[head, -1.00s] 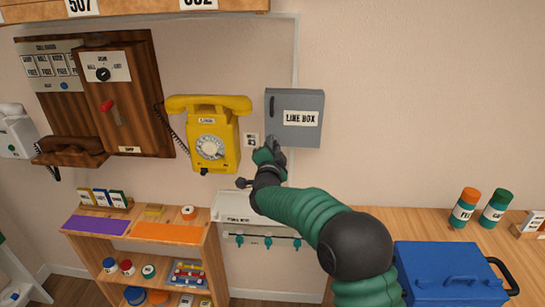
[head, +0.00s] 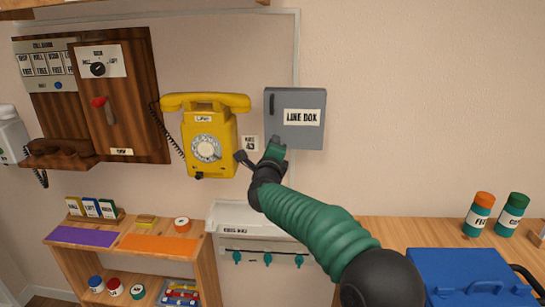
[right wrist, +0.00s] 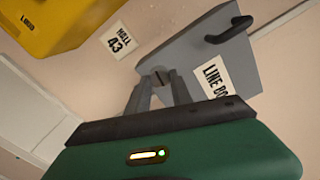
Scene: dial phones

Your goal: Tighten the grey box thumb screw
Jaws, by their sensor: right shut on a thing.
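The grey box (head: 295,110), labelled LINE BOX, is mounted on the wall to the right of the yellow phone. In the right wrist view the grey box (right wrist: 190,62) appears tilted, with its dark handle at the upper right. The thumb screw (right wrist: 158,79) is a small grey piece at the box's lower edge, largely hidden between my fingers. My right gripper (right wrist: 160,88) is shut on it. In the head view my right gripper (head: 272,153) is at the box's lower left corner and its own wrist hides the screw. My left gripper is not in view.
The yellow dial phone (head: 206,130) hangs close to the left of my right gripper. A small wall label (head: 250,143) is between them. A white ledge with teal hooks (head: 262,238) is below. A blue toolbox (head: 465,275) stands on the wooden counter at right. The wall right of the box is clear.

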